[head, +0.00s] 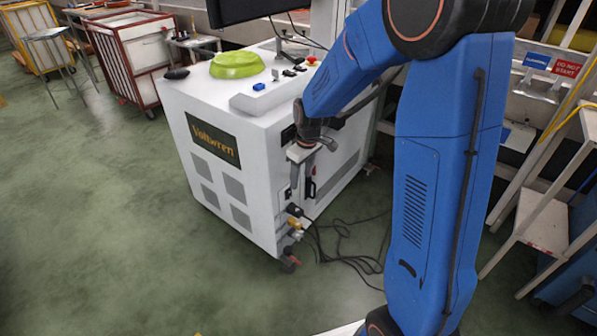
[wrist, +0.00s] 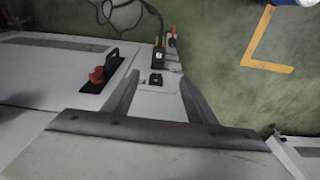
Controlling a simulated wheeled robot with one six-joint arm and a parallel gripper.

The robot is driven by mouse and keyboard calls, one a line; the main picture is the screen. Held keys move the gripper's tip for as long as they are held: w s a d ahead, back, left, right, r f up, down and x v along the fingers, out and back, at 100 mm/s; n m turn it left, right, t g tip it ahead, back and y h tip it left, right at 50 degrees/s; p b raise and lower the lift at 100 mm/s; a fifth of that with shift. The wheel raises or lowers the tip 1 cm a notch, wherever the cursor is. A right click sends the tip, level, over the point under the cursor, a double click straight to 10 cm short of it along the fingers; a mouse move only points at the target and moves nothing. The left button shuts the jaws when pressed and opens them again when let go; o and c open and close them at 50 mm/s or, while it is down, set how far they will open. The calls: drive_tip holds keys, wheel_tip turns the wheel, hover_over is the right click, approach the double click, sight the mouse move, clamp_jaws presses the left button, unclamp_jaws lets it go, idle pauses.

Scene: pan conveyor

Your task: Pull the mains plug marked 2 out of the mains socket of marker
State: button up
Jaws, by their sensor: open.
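The mains plugs sit low on the side of a white cabinet (head: 235,190). In the head view a black plug (head: 294,210) is uppermost, with a yellow plug (head: 294,223) below it and dark cables running to the floor. My gripper (head: 302,188) is open and empty, pointing down just above these plugs. In the wrist view a small black socket or fitting (wrist: 155,80) shows between my fingertips (wrist: 159,77). Beyond it stand a black plug (wrist: 158,56) and another plug with a red part (wrist: 173,38). I cannot read any number or marker.
Loose black cables (head: 350,240) lie on the green floor. A green bowl-like object (head: 237,64) sits on the cabinet top. Clear floor lies at the left.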

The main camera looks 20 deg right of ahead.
drive_tip(key=w+f, duration=0.1)
approach(295, 209)
drive_tip(key=f, duration=0.5)
drive_tip(key=w+f, duration=0.1)
drive_tip(key=f, duration=0.2)
drive_tip(key=shift+a+f, duration=0.25)
drive_tip(key=shift+f, duration=0.05)
drive_tip(key=c, duration=1.2)
drive_tip(key=o, duration=1.2)
